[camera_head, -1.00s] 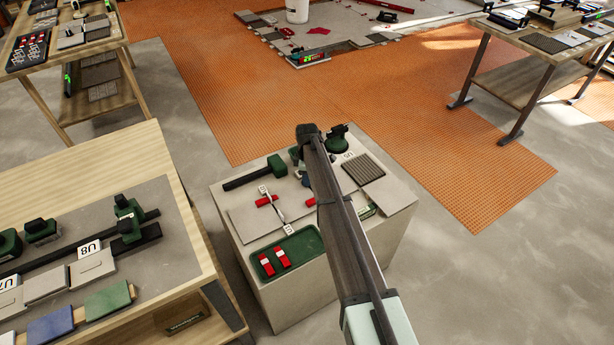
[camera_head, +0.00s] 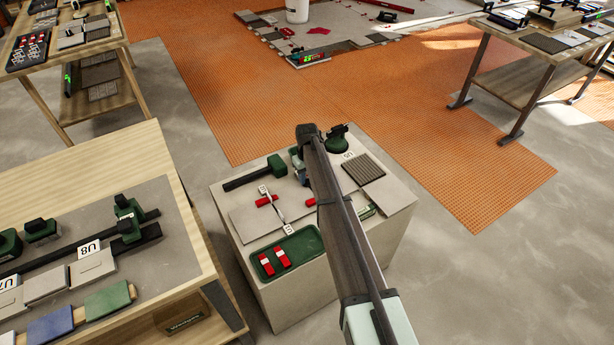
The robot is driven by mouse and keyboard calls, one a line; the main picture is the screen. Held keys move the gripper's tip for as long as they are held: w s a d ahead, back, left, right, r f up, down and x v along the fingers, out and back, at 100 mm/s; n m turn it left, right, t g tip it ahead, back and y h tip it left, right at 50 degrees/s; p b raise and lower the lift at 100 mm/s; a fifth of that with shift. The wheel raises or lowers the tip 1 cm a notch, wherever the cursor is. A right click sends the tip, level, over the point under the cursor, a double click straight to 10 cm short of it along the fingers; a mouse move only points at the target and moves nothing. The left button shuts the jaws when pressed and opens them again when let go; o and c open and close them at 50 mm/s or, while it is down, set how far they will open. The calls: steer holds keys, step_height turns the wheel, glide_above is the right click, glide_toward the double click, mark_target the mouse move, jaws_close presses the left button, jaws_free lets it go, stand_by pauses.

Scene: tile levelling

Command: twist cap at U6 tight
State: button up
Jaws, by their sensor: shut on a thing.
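My arm crosses the low block-shaped stand from the lower right, and its dark link hides much of the work. My gripper (camera_head: 299,164) shows only as a small pale-blue part beside the far end of that link. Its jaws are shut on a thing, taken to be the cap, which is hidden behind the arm. A grey tile panel (camera_head: 245,224) lies on the stand, with a red piece (camera_head: 266,200) near its gap. Small white labels stand at the gap's ends, one far (camera_head: 263,189) and one near (camera_head: 289,229); I cannot read them.
A green tray (camera_head: 300,244) with red-and-white pieces lies at the stand's front. A dark-handled green tool (camera_head: 255,178), a green-and-black device (camera_head: 338,139) and a ribbed dark tile (camera_head: 363,169) lie around the panel. A wooden bench (camera_head: 110,170) stands left.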

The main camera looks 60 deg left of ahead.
steer(key=m, duration=0.5)
steer(key=shift+m, duration=0.4)
steer(key=m, duration=1.2)
steer(key=shift+m, duration=0.3)
steer(key=m, duration=0.5)
steer(key=shift+m, duration=0.3)
steer(key=o, duration=1.1)
steer(key=shift+c, duration=0.2)
step_height(320, 180, up, 14)
